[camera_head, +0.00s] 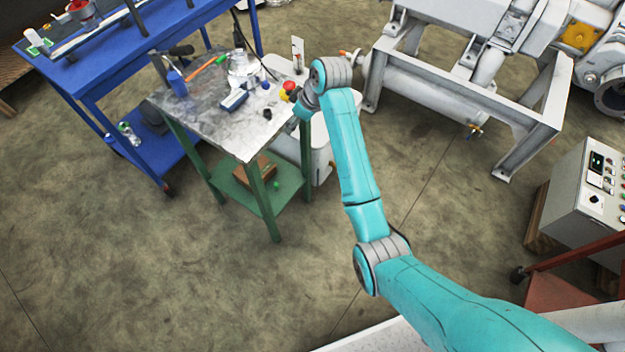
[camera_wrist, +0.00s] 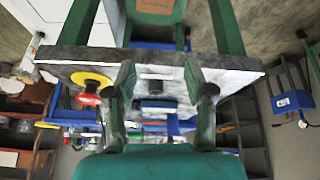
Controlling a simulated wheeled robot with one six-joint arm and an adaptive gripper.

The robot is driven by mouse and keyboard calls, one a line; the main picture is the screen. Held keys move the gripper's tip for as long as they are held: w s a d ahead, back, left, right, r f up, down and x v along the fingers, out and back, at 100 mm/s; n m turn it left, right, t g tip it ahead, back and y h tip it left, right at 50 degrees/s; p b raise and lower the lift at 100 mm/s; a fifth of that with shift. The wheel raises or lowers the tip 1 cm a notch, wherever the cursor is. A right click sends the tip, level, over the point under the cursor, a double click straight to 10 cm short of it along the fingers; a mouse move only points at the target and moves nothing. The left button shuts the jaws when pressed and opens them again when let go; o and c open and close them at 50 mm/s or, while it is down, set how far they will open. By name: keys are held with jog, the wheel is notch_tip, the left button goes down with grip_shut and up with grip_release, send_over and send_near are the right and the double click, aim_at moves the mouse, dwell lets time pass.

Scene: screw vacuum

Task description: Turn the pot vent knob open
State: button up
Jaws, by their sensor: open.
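I cannot make out for sure which part is the pot vent knob. A silver pot-like vessel (camera_head: 243,68) stands on the metal-topped table in the head view; no knob on it is clear. A small red knob (camera_head: 290,86) shows at the table's right edge beside my gripper (camera_head: 302,107). In the wrist view a red knob (camera_wrist: 90,98) with a yellow ring (camera_wrist: 91,79) is left of my gripper (camera_wrist: 160,80). The two dark green fingers are apart, with nothing held between them. In the head view my wrist hides the fingertips.
The metal-topped table (camera_head: 238,138) has green legs and carries tools and a blue item (camera_head: 233,100). A blue workbench (camera_head: 95,75) is at left. A white frame with pipes (camera_head: 450,95) stands at right, and a control box (camera_head: 590,190) is at far right. The floor in front is clear.

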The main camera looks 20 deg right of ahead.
jog(key=s+f+m+t, duration=0.2)
jog(key=s+f, duration=0.9)
jog(key=f, duration=0.1)
jog(key=shift+d+m+h, duration=0.15)
jog(key=shift+m+h, duration=0.15)
jog(key=shift+h, duration=0.1)
